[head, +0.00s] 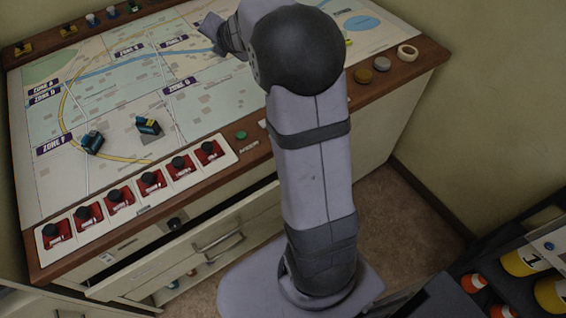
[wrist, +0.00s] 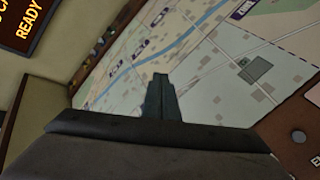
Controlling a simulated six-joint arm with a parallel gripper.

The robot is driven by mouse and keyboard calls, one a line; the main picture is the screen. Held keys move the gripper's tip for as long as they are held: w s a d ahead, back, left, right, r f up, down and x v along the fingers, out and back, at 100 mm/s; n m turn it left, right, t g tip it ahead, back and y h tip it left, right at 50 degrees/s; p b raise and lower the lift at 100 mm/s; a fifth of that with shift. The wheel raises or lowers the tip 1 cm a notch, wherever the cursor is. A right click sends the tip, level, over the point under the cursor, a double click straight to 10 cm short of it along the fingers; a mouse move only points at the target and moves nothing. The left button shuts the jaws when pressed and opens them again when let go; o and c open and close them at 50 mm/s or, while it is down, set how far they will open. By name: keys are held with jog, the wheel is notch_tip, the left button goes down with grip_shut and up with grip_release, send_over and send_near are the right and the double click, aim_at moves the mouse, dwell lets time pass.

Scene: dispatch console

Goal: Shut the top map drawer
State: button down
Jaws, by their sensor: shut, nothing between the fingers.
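The top map drawer (head: 165,264) is a cream drawer under the map table, with a metal bar handle (head: 222,239) on its front. It stands pulled out, with a dark gap between it and the console's front. My arm hides its right end. My gripper (head: 216,36) is over the far part of the map, well away from the drawer. In the wrist view its fingers (wrist: 161,97) are together, with nothing between them, and the drawer is not seen there.
The map table (head: 110,98) has a wooden rim, a row of red switches (head: 150,181) along its front, and two small dark blocks (head: 92,142) on the map. A dark rack with yellow and orange items (head: 525,262) stands at the right. A lit sign (wrist: 28,22) hangs beyond.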

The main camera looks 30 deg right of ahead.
jog(key=s+d+f+m+g+y+p, duration=0.1)
jog(key=s+d+f+m, duration=0.15)
jog(key=s+d, duration=0.45)
jog(key=s+d+f+m+g+y, duration=0.1)
jog(key=s+d+f+g, duration=0.15)
jog(key=s, duration=0.75)
jog(key=s+a+f+m+g+y+p, duration=0.1)
jog(key=s+a+f+m+y, duration=0.1)
jog(key=s, duration=0.9)
jog(key=s+a+f+m+g+y+p, duration=0.1)
jog(key=s+a+m+y, duration=0.1)
jog(key=s, duration=0.9)
notch_tip(320, 180, down, 20)
jog(key=shift+b, duration=0.3)
